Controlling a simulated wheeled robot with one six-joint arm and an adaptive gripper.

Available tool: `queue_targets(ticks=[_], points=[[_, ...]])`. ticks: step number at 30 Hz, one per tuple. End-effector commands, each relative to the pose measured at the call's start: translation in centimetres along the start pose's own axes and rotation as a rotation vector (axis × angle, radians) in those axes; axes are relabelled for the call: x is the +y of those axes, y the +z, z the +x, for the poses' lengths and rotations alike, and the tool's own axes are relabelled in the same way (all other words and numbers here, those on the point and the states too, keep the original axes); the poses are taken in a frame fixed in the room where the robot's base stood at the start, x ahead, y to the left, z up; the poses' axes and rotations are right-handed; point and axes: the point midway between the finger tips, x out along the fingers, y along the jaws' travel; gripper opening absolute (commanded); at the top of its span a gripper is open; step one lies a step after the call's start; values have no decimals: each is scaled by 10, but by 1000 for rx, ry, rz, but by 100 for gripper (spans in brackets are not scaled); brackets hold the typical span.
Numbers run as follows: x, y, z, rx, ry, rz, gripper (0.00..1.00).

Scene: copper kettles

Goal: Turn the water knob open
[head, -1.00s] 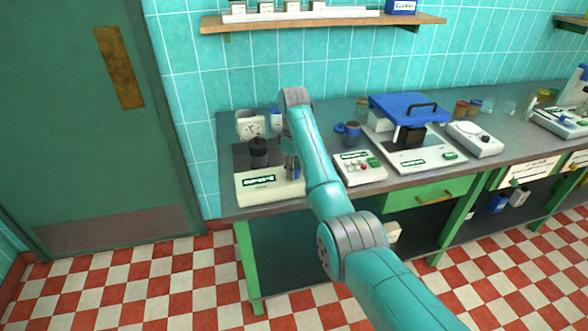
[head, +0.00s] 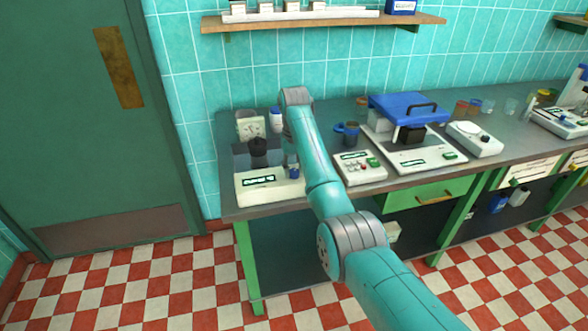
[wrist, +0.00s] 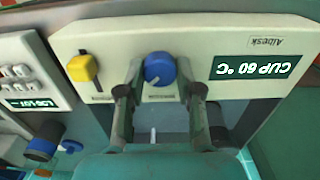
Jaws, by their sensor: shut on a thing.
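The blue knob (wrist: 159,68) sits on the cream front panel (wrist: 208,38) of a machine. A white mark shows on its face. My gripper (wrist: 160,82) has one finger on each side of the knob and is shut on it. A green display on the panel reads "CUP 60 °C" upside down in the wrist view. A yellow lever (wrist: 83,68) is left of the knob there. In the head view the machine (head: 262,187) stands at the bench's left end, and the blue knob (head: 294,173) shows small at its right. My arm hides part of it.
A black-lidded vessel (head: 258,147) and a white dial scale (head: 250,124) stand by the machine. A button box (head: 360,167) and a blue mug (head: 347,131) are to the right. The checkered floor in front of the bench is clear.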

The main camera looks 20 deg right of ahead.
Motion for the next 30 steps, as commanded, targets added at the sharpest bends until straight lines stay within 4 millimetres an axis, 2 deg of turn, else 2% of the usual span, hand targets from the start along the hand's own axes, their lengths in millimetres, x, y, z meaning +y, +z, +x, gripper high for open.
queue_targets(ticks=[18, 30], points=[[1, 0, 0, -1, 0, 557, 0], [1, 0, 0, -1, 0, 760, 0]])
